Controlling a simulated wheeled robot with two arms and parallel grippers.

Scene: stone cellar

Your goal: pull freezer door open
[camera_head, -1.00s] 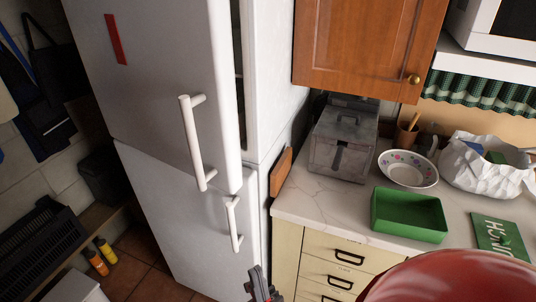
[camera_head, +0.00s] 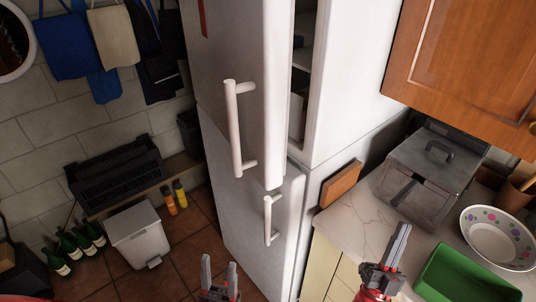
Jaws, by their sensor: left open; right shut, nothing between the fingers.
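The white fridge-freezer stands in the middle of the head view. Its upper door (camera_head: 225,60) is ajar, with shelves showing in a narrow gap on its right. The upper door has a long white bar handle (camera_head: 236,130). The lower door (camera_head: 240,205) looks shut and has a shorter bar handle (camera_head: 270,220). The frames do not tell which door is the freezer's. My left gripper (camera_head: 219,265) is open and empty at the bottom edge, below and left of the lower handle. My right gripper (camera_head: 398,240) is shut and empty in front of the counter, right of the fridge-freezer.
The counter (camera_head: 350,222) right of the fridge-freezer holds a grey metal box (camera_head: 425,175), a dotted bowl (camera_head: 497,238) and a green tray (camera_head: 465,278). Tiled floor is free before the doors.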

